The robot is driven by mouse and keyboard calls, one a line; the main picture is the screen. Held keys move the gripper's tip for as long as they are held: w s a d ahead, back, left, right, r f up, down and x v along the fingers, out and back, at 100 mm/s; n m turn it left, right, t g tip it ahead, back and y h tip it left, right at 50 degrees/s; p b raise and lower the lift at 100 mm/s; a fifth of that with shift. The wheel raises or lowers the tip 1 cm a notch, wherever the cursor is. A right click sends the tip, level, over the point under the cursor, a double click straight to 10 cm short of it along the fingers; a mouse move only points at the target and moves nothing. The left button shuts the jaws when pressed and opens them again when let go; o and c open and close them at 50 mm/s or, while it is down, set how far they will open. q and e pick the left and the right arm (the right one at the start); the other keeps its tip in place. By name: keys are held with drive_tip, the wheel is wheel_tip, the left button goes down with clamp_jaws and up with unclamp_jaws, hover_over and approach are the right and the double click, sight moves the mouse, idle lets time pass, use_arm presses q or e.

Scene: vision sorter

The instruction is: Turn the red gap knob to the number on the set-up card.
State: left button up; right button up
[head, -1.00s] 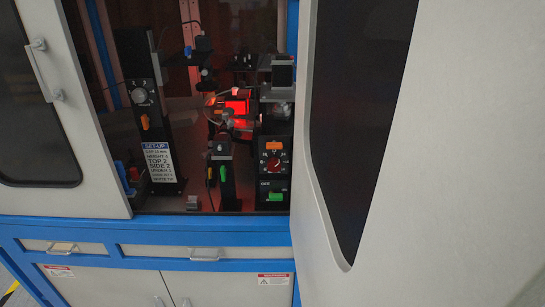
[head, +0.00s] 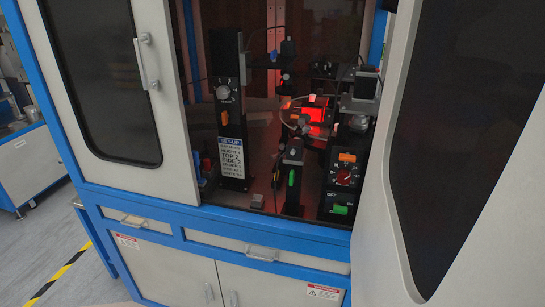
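The red gap knob (head: 344,178) sits on a dark dial panel at the right inside the open cabinet. White marks ring it, too small to read surely. An orange block (head: 347,157) is above it and a green one (head: 340,210) below it. The set-up card (head: 232,158) is a white sheet with a blue heading on the black post at the left inside. Its larger lines seem to read top 2 and side 2; the gap line is too small to read now. Neither of my grippers is in view.
The open right door (head: 397,130) stands out toward me, close to the knob's right side. The left door (head: 170,150) covers the cabinet's left part. A grey knob (head: 223,92) is on the left post. A blue ledge (head: 270,238) runs below the opening.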

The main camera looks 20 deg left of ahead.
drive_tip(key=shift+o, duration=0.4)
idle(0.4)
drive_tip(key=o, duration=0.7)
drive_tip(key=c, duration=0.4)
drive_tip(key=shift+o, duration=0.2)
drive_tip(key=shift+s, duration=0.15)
